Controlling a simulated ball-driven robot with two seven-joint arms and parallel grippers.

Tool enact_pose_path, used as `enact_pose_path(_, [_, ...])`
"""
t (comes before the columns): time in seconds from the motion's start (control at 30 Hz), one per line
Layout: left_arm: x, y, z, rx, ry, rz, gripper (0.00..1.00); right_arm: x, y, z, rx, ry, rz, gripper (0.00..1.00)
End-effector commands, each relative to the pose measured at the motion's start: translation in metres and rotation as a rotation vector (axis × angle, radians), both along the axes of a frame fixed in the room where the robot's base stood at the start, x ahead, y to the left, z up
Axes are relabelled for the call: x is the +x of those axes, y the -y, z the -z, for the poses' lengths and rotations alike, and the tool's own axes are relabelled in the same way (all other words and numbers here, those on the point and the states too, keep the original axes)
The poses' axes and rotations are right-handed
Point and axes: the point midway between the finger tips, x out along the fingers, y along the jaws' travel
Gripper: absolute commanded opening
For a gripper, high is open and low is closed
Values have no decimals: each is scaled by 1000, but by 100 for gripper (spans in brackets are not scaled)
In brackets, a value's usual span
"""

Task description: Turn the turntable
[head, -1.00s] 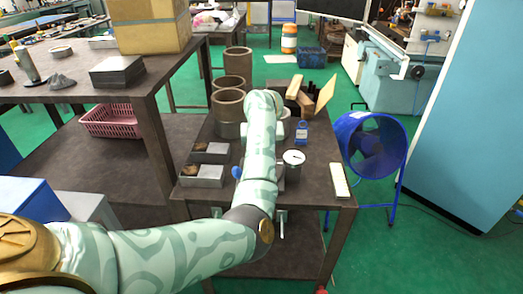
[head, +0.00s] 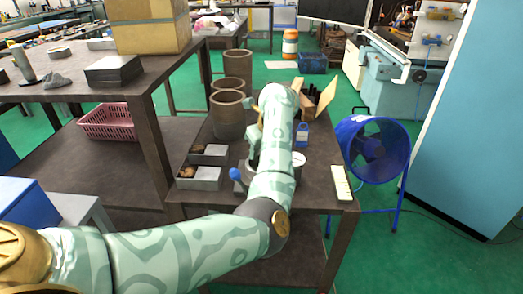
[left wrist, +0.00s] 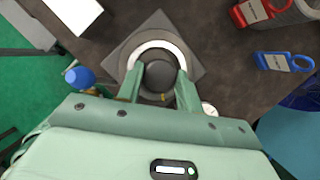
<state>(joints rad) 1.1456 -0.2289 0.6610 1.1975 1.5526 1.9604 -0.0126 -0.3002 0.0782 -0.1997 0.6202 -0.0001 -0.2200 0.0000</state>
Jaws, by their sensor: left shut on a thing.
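In the left wrist view the turntable shows as a dark square base (left wrist: 190,48) with a bright ring (left wrist: 157,47) and a dark round hub (left wrist: 158,74). My left gripper (left wrist: 158,78) has its two fingers on either side of the hub and is shut on it. A blue ball knob (left wrist: 80,78) with a brass part is at the left; it also shows in the head view (head: 236,174). In the head view my left forearm hides most of the turntable and the gripper. My right gripper is not in view.
The bench (head: 316,190) also holds brown cylinders (head: 228,112), grey metal boxes (head: 200,178), an open carton (head: 325,97) and a blue tag (head: 302,134). A round white dial (head: 299,159) is partly behind my arm. A blue fan (head: 374,150) stands right of the bench.

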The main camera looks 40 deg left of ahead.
Motion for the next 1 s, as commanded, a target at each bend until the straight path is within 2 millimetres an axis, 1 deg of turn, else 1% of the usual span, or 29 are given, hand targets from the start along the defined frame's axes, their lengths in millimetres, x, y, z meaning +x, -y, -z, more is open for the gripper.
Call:
enact_pose_path(0.33, [0,1,-1,-2,2,0,13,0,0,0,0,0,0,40])
enact_pose_path(0.37, [0,1,-1,-2,2,0,42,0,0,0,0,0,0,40])
enact_pose_path(0.4, [0,1,-1,-2,2,0,53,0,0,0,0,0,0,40])
enact_pose_path(0.43, [1,1,-1,-2,2,0,57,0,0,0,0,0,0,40])
enact_pose_path(0.67, [0,0,0,0,1,-1,57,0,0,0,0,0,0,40])
enact_pose_path(0.77, [0,2,-4,0,1,-1,57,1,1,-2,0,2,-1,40])
enact_pose_path(0.87, [-2,6,-18,-1,5,0,57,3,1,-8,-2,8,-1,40])
enact_pose_path(0.97, [-4,14,-40,-2,8,1,57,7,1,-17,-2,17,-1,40])
enact_pose_path(1.0, [-6,18,-51,-1,9,0,57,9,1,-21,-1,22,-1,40])
